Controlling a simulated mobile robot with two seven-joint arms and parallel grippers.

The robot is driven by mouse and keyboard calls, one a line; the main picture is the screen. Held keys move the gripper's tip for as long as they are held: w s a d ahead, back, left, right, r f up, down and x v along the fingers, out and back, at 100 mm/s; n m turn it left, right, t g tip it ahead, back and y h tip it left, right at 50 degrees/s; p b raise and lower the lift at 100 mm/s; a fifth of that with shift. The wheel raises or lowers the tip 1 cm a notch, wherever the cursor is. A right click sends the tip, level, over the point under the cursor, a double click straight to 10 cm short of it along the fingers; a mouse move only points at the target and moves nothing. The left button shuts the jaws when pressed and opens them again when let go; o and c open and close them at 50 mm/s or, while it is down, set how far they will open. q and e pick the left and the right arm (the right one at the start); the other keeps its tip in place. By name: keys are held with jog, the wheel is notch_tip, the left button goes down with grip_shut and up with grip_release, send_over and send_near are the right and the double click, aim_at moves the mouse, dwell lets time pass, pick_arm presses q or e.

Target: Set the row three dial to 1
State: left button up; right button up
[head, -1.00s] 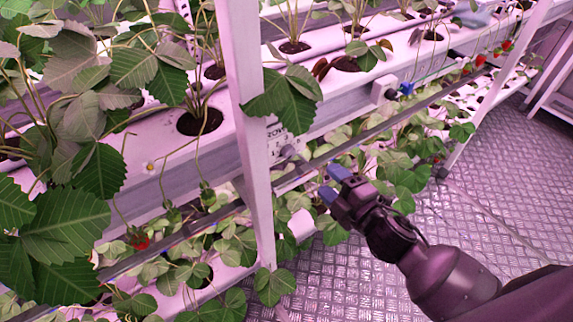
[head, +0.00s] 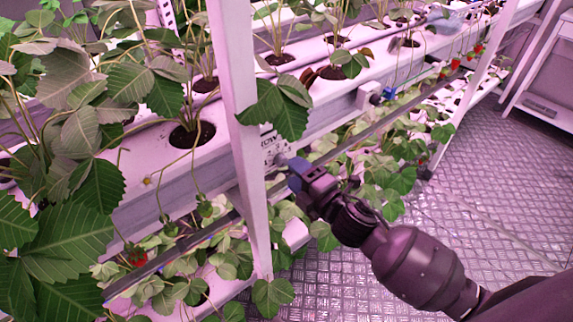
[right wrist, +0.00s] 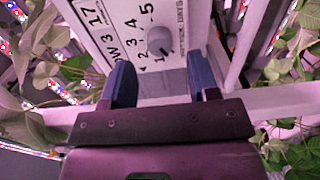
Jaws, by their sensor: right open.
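The row three dial is a small grey knob on a white label plate with numbers beside it. In the right wrist view the dial (right wrist: 158,40) lies ahead of my gripper, roughly centred between the fingers. I cannot tell which number it points to. In the head view the dial (head: 281,159) sits on the rack's side, just right of the white post. My right gripper (head: 298,174) has blue fingertips and is close to the dial. In the right wrist view the gripper (right wrist: 161,80) is open and empty, apart from the knob. My left gripper is out of view.
A white rack post (head: 242,130) stands just left of the dial. A dark rail (head: 370,125) runs along the rack near my gripper. Leaves (head: 285,105) hang above the label. The metal floor (head: 480,200) at right is clear.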

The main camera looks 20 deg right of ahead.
aim_at(281, 161)
jog(key=x, duration=0.4)
jog(key=shift+s, duration=0.1)
jog(key=c, duration=0.9)
